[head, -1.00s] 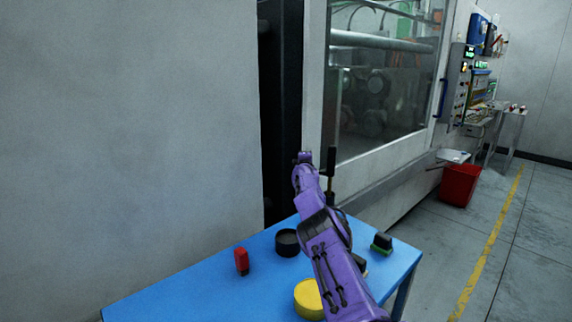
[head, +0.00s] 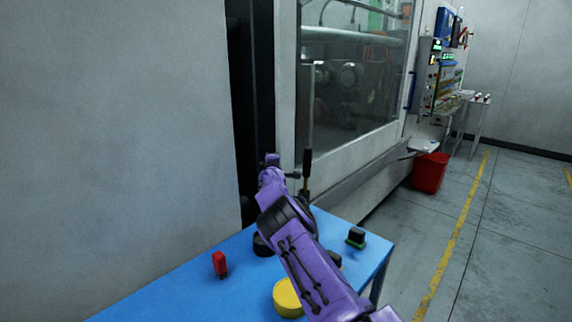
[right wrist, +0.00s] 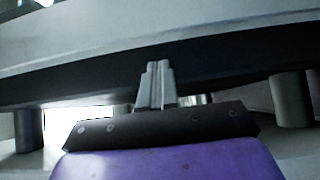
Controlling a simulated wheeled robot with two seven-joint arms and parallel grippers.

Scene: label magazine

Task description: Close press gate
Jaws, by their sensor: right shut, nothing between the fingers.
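The press gate (head: 286,90) is a pale frame around a large window (head: 355,85) in the head view. A dark vertical gap (head: 252,110) lies between its left edge and the grey wall panel. A blue handle (head: 411,90) is at the right side. My purple right arm reaches up from the lower right, and its gripper (head: 272,160) is near the gate's lower left edge; contact cannot be told there. In the right wrist view the gripper (right wrist: 158,85) is shut and empty, its fingertips in front of a dark band under a pale grey edge. My left gripper is out of view.
A blue table (head: 190,280) below the arm holds a red object (head: 219,264), a yellow round object (head: 287,298), a black round one (head: 263,245) and a black-and-green one (head: 356,237). A red bin (head: 430,172) stands on the floor at right.

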